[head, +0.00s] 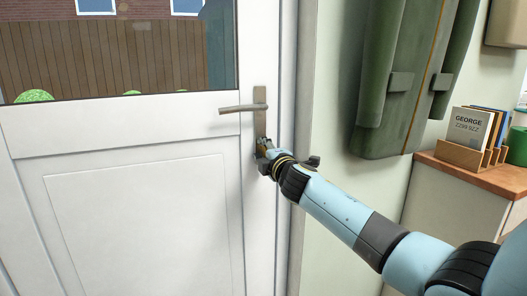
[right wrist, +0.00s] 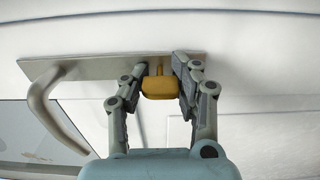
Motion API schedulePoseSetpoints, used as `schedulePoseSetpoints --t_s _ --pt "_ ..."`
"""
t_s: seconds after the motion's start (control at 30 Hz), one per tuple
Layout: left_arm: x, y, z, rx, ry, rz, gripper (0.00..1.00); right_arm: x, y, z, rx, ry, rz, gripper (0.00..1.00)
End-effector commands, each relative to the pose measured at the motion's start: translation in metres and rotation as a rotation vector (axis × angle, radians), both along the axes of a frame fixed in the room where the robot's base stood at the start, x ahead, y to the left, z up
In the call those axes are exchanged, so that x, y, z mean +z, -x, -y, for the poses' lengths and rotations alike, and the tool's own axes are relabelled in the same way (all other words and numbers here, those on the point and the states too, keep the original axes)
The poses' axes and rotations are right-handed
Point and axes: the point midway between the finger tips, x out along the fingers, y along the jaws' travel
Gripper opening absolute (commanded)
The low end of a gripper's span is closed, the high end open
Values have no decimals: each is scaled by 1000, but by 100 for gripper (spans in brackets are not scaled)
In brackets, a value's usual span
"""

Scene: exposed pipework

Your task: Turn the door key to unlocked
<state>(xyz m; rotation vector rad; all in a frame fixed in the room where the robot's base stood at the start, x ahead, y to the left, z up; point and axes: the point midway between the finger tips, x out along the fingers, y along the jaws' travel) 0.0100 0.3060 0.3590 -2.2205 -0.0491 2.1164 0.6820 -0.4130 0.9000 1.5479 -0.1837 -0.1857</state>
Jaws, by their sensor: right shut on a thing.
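A white door (head: 140,200) with a window in its upper part fills the left of the head view. Its metal lever handle (head: 243,108) sits on an upright plate; the handle also shows in the right wrist view (right wrist: 50,105). The key has a yellow head (right wrist: 158,88) and sits in the plate, below the lever in the head view. My right gripper (right wrist: 159,84) is shut on the key's head, one finger on each side. In the head view my right gripper (head: 265,150) hides most of the key. My left gripper is not in view.
A green padded case (head: 395,80) hangs on the wall right of the door frame. A wooden rack (head: 465,152) with cards or books stands on a cabinet (head: 440,205) further right. My right arm crosses the space in front of the wall.

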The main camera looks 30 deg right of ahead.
Motion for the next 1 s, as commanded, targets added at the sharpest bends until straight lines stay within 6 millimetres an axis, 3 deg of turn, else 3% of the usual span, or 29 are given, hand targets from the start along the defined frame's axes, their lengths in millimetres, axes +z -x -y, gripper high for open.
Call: schedulePoseSetpoints --t_s 0.17,0.2,0.4,0.77,1.0 --pt "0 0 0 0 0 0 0 -4 1 -1 0 0 -5 0" --pt "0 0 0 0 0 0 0 -4 1 -1 0 0 -5 31" --pt "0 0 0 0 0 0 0 -2 1 0 0 -1 -3 56" --pt "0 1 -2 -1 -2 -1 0 -2 8 -1 -1 1 -2 56" --pt "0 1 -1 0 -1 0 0 -3 54 -13 2 0 -4 56"
